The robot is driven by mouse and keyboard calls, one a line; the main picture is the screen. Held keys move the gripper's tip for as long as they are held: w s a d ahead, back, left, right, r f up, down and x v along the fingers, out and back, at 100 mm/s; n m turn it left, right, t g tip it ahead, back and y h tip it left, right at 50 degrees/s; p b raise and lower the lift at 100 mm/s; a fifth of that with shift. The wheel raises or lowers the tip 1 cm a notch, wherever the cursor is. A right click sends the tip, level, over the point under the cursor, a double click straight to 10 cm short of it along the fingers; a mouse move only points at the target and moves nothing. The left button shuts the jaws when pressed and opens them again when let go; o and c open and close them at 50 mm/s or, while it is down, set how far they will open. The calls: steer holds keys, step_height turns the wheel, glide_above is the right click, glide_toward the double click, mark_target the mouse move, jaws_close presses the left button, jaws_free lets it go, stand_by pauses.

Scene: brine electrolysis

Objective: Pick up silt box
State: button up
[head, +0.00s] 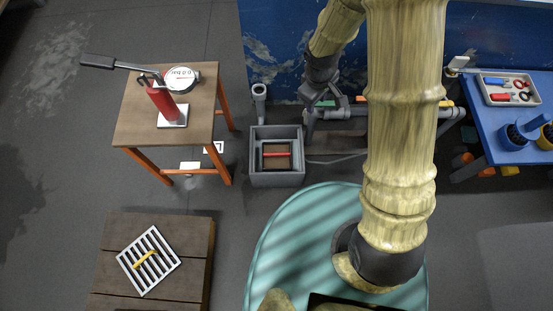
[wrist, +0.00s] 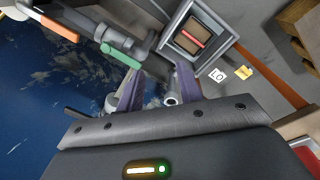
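The silt box appears to be the brown-filled inner box with a red bar handle (head: 276,155), sitting inside a grey square basin (head: 256,175) on the floor. In the wrist view the red handle (wrist: 192,37) and the grey basin (wrist: 226,41) show at the top, beyond my fingertips. My gripper (head: 322,100) is above and to the right of the basin in the head view, near the grey pipes. In the wrist view my gripper (wrist: 160,78) has its two purple fingers apart, with nothing held between them.
Grey pipes (head: 345,113) run right of the basin along the blue wall. A wooden table (head: 140,125) with a red pump (head: 162,101) stands left. A grate with a yellow handle (head: 148,260) lies on a wooden platform (head: 190,240). A blue table (head: 490,125) stands right.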

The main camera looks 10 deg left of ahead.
steer(key=s+a+f+n+b, duration=0.15)
steer(key=a+f+n, duration=0.5)
steer(key=f, duration=0.65)
steer(key=n+b, duration=0.2)
steer(key=n, duration=0.1)
glide_above(277, 154)
steer(key=a, duration=0.2)
step_height(277, 154, down, 7)
steer(key=shift+s+m+g+h, duration=0.25)
steer(key=shift+s+g+h, duration=0.05)
steer(key=shift+s+h, duration=0.15)
steer(key=shift+d, duration=0.1)
steer(key=f+b, duration=0.2)
steer(key=f, duration=0.2)
steer(key=d+f+b, duration=0.1)
steer(key=f+b, duration=0.1)
steer(key=f, duration=0.2)
steer(key=f+b, duration=0.2)
steer(key=f, duration=0.2)
steer(key=shift+w+d, duration=0.2)
steer(key=f+b, duration=0.5)
steer(key=shift+w+d+f, duration=0.15)
steer(key=shift+w, duration=0.15)
